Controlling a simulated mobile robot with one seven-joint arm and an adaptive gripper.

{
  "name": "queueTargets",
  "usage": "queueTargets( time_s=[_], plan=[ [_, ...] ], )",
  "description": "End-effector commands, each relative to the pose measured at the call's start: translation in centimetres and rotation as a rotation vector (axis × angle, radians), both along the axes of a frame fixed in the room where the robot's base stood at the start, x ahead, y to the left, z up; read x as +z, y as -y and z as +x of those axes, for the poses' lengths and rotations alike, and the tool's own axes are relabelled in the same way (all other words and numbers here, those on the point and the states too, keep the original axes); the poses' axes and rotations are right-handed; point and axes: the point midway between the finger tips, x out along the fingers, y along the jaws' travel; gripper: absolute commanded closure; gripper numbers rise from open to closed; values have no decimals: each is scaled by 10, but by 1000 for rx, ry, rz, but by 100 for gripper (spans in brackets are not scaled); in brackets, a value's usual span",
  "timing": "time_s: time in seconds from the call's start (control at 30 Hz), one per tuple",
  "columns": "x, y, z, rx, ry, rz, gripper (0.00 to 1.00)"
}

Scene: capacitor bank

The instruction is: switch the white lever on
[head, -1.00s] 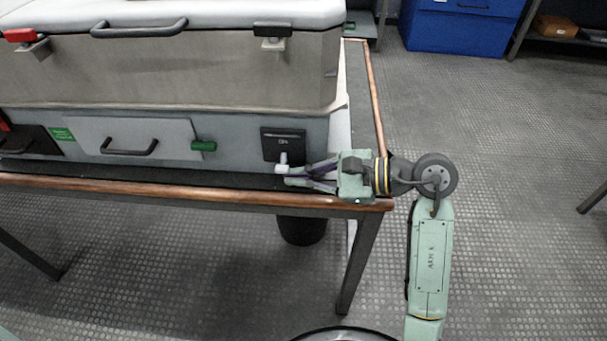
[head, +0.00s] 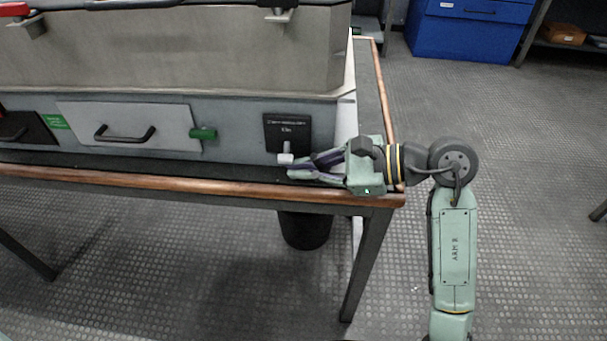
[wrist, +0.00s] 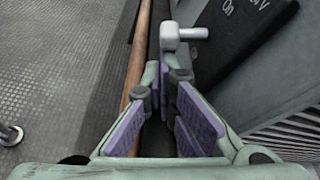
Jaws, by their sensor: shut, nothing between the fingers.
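The white lever (head: 286,152) sticks out from a small black panel (head: 287,128) at the right end of the grey case front and hangs down to its lower edge. In the wrist view the lever (wrist: 183,35) lies just beyond my fingertips, with the panel (wrist: 235,35) and its "On" lettering to the right. My gripper (head: 291,172) is shut and empty. It points left along the table edge, just below and right of the lever's end. In the wrist view the gripper's purple-padded fingers (wrist: 167,78) appear close to the lever; I cannot tell if they touch it.
The case stands on a table with a wooden front edge (head: 150,180). A green knob (head: 203,133) and a drawer-like panel with a black handle (head: 125,133) are left of the lever. A black bin (head: 303,230) stands under the table. Floor to the right is clear.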

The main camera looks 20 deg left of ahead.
Motion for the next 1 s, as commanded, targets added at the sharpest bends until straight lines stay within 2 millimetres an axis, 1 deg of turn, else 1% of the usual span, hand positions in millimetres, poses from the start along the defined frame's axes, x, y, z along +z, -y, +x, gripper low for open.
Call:
queueTargets(
  time_s=[0.03,0.2,0.47,1.0],
  plan=[
    [-5,0,0,0,-7,-4,100],
    [-6,0,-3,2,-57,-21,100],
    [2,2,-8,0,-192,-58,100],
    [26,6,-19,-1,-651,-188,100]
  ],
)
